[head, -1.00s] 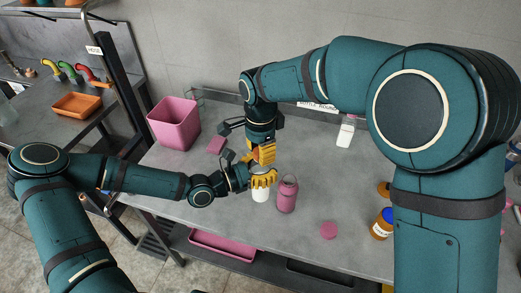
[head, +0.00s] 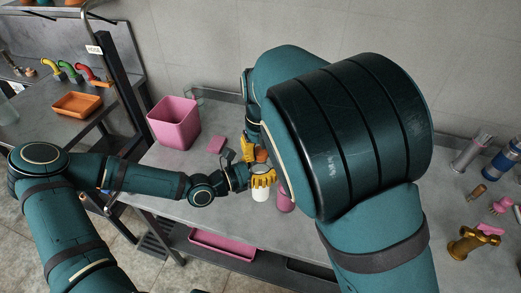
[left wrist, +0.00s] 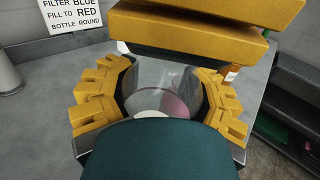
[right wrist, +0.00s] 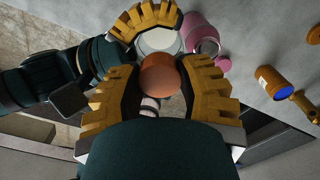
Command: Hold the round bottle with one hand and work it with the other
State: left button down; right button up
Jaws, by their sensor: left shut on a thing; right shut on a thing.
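The round bottle (head: 261,194) stands upright near the table's front edge, pale white in the head view. My left gripper (head: 262,178) is shut around its upper part; in the left wrist view the bottle (left wrist: 160,98) looks clear between the yellow fingers. My right gripper (right wrist: 158,90) is shut on an orange round cap (right wrist: 158,75). The right gripper is above the left one, mostly hidden behind my right arm in the head view, where the cap (head: 262,155) shows just over the left fingers. I cannot tell whether cap and bottle touch.
A pink bottle (head: 285,203) stands just right of the round bottle, partly hidden by my right arm. An amber jar (right wrist: 273,82) lies in the right wrist view. A sign (left wrist: 72,15) reads "bottle round".

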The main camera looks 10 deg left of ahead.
dwell(0.9)
jog(key=o, duration=0.7)
jog(key=shift+r, duration=2.25)
jog(key=shift+c, duration=0.2)
